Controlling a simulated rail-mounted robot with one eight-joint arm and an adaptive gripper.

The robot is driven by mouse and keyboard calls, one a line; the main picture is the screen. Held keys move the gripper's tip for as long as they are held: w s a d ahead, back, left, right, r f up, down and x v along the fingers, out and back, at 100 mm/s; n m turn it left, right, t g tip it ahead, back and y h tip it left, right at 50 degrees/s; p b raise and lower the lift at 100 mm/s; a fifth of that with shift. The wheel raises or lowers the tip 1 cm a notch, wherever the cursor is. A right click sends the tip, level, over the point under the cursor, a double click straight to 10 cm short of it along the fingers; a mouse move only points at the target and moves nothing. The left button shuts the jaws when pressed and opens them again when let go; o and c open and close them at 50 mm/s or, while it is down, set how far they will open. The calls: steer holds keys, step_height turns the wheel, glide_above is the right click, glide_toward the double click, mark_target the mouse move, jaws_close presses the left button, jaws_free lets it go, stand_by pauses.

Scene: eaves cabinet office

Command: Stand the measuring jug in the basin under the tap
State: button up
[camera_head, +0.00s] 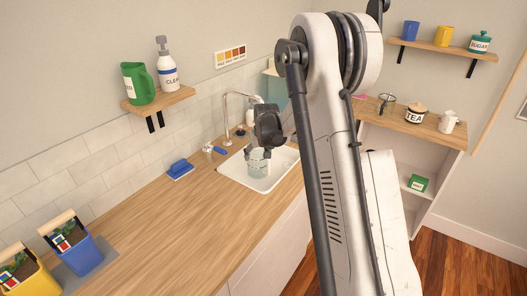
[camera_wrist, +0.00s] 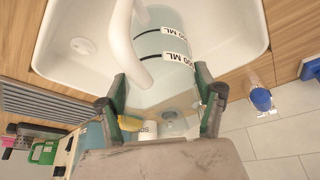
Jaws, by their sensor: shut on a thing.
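The measuring jug (camera_head: 259,166) is clear with dark bands and shows inside the white basin (camera_head: 286,158), below my gripper (camera_head: 265,128). In the wrist view the jug (camera_wrist: 165,62) has "500 ML" labels and sits between the two green-edged fingers of my gripper (camera_wrist: 164,96), which is shut on it. Whether the jug's base touches the basin floor is unclear.
A blue sponge (camera_head: 180,168) and a small blue-capped item (camera_head: 219,150) lie left of the basin. Blue (camera_head: 82,256) and yellow (camera_head: 38,284) caddies stand at the near left. The wooden counter (camera_head: 175,225) between is clear. A wall shelf (camera_head: 165,98) holds a green jug and a bottle.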

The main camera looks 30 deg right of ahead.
steer(key=d, duration=0.1)
steer(key=w+d, duration=0.1)
steer(key=w+d+p, duration=0.1)
steer(key=shift+d+f, duration=0.25)
steer(key=shift+d, duration=0.05)
steer(key=shift+s+a+f, duration=0.1)
steer(key=shift+s+f, duration=0.05)
steer(key=shift+f, duration=0.15)
steer(key=shift+f, duration=0.2)
steer(key=o, duration=1.4)
steer(key=shift+r, duration=0.1)
